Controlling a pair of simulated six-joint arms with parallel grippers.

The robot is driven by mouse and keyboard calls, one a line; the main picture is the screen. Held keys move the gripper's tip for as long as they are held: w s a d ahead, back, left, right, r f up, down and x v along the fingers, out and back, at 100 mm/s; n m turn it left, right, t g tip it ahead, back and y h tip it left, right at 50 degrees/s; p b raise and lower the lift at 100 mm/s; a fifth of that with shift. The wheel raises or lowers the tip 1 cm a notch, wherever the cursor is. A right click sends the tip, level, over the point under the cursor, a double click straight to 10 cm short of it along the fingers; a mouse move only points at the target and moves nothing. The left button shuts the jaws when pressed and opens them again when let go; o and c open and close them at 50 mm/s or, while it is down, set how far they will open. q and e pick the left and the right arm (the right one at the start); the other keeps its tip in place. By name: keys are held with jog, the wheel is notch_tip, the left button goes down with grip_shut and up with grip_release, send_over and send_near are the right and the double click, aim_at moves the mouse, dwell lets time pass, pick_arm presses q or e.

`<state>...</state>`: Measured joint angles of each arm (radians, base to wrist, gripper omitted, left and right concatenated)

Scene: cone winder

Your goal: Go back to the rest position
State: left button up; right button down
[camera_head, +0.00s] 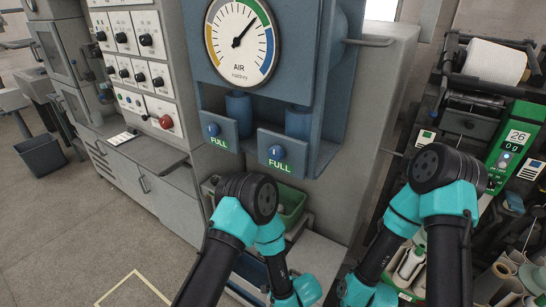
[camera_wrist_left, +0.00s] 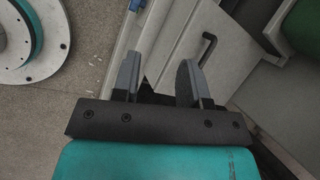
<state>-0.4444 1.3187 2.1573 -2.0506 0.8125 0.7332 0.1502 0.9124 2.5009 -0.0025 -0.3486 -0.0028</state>
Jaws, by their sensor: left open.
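My left gripper (camera_wrist_left: 160,75) shows in the left wrist view with its two dark fingers apart. I see nothing held between them. Beyond the fingers are a pale grey surface and the grey floor. In the head view both my arms are bent, with their black elbow joints high and the forearms running down to the bottom edge. Neither gripper's fingers can be made out there. My right gripper is not in view.
A blue-grey machine with a round AIR gauge (camera_head: 241,42) and FULL labels stands ahead. A panel of knobs (camera_head: 136,50) is at left. The floor (camera_head: 60,225) at lower left is open.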

pick_arm(q)
jog(key=s+a+r+n+g+h, duration=0.1)
jog(key=s+a+r+n+h, duration=0.1)
jog(key=a+n, duration=0.5)
jog(key=s+a+r+n+g+h, duration=0.1)
jog(key=s+a+r+n+h, duration=0.1)
jog(key=s+a+n, duration=0.3)
jog(key=s+a+r+n+g+h, duration=0.1)
jog(key=s+a+n, duration=0.3)
jog(key=a+n, duration=0.6)
jog(key=a+h, duration=0.1)
jog(key=a, duration=0.5)
jog(key=shift+r+n+h, duration=0.3)
jog(key=shift+r+h, duration=0.1)
jog(key=shift+o, duration=0.4)
jog(key=shift+s, duration=0.1)
